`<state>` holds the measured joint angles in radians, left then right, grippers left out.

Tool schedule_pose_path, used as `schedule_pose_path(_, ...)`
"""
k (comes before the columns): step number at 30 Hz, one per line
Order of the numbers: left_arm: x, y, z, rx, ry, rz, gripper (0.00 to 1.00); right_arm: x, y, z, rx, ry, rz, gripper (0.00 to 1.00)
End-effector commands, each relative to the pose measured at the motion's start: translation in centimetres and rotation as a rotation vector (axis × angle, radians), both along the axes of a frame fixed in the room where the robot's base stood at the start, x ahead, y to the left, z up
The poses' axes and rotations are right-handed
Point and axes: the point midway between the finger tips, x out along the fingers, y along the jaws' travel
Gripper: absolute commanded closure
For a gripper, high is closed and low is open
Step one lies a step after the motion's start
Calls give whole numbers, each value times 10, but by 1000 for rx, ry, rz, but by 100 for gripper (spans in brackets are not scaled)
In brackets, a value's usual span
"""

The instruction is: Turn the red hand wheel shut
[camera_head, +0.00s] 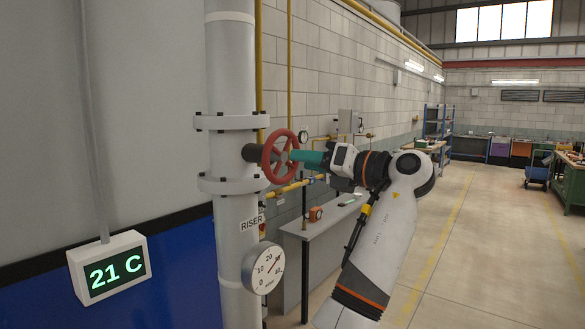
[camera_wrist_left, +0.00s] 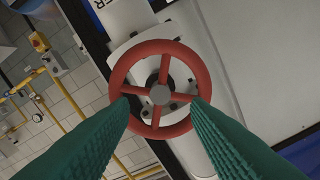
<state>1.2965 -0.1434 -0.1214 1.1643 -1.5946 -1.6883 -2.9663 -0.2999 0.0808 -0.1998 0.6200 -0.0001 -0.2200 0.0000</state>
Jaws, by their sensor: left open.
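The red hand wheel (camera_head: 267,163) sits on a dark stem at the side of a white vertical pipe in the head view. In the left wrist view the wheel (camera_wrist_left: 152,47) faces me with its spokes and grey hub showing. My left gripper (camera_head: 294,156) reaches the wheel from the right, its green fingers level with the hub. In the left wrist view the gripper (camera_wrist_left: 161,104) is open, one fingertip at each side of the wheel over the rim. I cannot tell if they touch it. My right gripper is in neither view.
The white pipe (camera_head: 233,75) has flanges above and below the wheel. A pressure gauge (camera_head: 263,268) and a RISER label hang below. A yellow gas pipe (camera_head: 290,190) runs close behind. A grey bench (camera_head: 340,228) stands behind my arm.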

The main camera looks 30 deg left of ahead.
Motion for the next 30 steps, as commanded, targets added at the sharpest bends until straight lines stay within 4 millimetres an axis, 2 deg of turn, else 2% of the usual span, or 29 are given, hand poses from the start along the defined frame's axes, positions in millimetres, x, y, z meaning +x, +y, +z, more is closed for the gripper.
schedule_pose_path(1, -1, -12, -4, 0, -2, -2, 57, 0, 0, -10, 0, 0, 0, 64)
schedule_pose_path(3, -2, -27, -3, 0, -2, -2, 57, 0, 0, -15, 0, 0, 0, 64)
schedule_pose_path(10, -5, -57, -1, 0, -1, 0, 57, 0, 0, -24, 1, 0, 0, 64)
schedule_pose_path(15, -5, -62, 0, 0, -1, 2, 57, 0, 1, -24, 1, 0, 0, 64)
schedule_pose_path(27, -5, -62, 0, 0, -1, 1, 57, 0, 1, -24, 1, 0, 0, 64)
schedule_pose_path(30, 2, -61, -11, 2, -1, -13, 57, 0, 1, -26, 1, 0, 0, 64)
